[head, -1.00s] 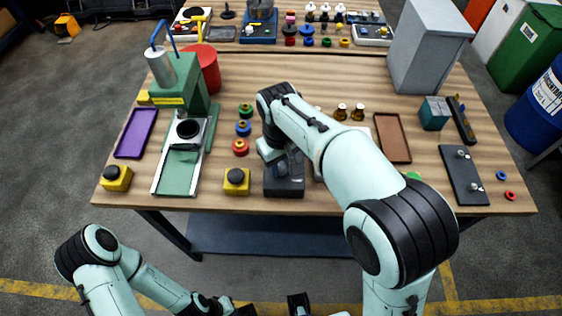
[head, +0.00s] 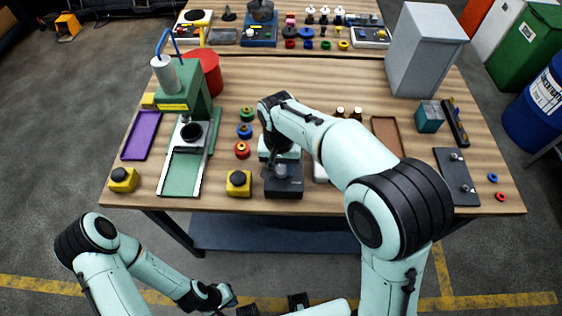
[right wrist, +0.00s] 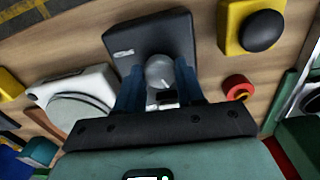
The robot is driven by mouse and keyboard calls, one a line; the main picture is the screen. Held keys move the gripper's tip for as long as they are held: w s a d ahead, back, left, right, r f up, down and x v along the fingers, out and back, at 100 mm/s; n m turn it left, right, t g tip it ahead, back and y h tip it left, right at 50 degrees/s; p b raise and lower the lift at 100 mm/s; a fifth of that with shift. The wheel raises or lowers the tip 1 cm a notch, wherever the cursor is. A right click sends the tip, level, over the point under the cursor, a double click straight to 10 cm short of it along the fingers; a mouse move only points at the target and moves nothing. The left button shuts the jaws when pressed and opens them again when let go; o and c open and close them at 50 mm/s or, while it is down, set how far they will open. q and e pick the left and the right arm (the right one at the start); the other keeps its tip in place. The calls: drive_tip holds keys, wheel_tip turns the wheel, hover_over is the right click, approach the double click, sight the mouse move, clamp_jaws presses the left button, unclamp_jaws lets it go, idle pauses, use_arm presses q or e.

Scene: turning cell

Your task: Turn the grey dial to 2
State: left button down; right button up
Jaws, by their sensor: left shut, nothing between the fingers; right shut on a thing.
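The grey dial (right wrist: 160,72) is a round knob on a dark box (right wrist: 143,38) in the right wrist view. My right gripper (right wrist: 160,84) is shut on the dial, one finger on each side of it. A small light mark shows on the knob's near side; I cannot read any numbers. In the head view the dark box (head: 284,188) stands at the table's front edge, with my right gripper (head: 281,171) over it, partly hiding the dial. My left gripper (head: 230,297) is low at the bottom edge, away from the table, shut and empty.
A yellow box with a black button (head: 238,183) stands just left of the dark box. A red ring-shaped part (head: 242,150) lies behind it. A green press (head: 185,90) stands further left. A grey cabinet (head: 425,55) stands at the back right.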

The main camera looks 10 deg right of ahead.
sight(280, 169)
use_arm(q)
drive_tip(key=shift+w+r+p, duration=0.65)
drive_tip(key=shift+w+r, duration=0.05)
drive_tip(key=shift+r, duration=0.35)
use_arm(e)
drive_tip(key=shift+w+m, duration=0.1)
drive_tip(key=shift+m, duration=2.2)
drive_tip(key=o, duration=1)
drive_tip(key=shift+o, duration=0.2)
use_arm(q)
drive_tip(key=shift+w+r+p, duration=0.95)
drive_tip(key=shift+w+r, duration=0.2)
drive_tip(key=shift+r, duration=0.1)
use_arm(e)
wheel_tip(280, 169, up, 14)
drive_tip(key=shift+a+f, duration=0.15)
drive_tip(key=shift+f, duration=0.1)
